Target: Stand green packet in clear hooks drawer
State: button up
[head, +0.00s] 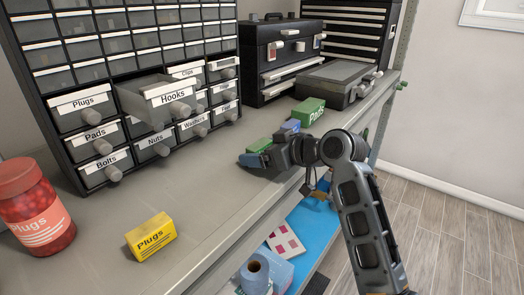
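The clear Hooks drawer (172,93) is pulled out of the black cabinet, with its open top showing. A green packet marked Pads (310,112) lies on the shelf beyond my gripper. A smaller green thing (259,145) shows right at the fingers of my gripper (256,157), partly hidden; I cannot read a label on it. My gripper is low over the shelf, right of the cabinet and the drawer, with its fingers pointing left.
A blue packet (289,127) lies beside the Pads packet. A yellow Plugs packet (151,237) and a red-filled Plugs jar (36,207) stand at the front left. Other labelled drawers (154,145) are shut. A black toolbox (281,55) stands behind. The middle of the shelf is clear.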

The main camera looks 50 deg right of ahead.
jog(key=shift+o, duration=0.9)
jog(key=v, duration=0.2)
jog(key=b+v, duration=0.1)
jog(key=v, duration=0.5)
jog(key=shift+s+a+f+b, duration=0.1)
jog(key=shift+f+b, duration=0.3)
jog(key=shift+s, duration=0.1)
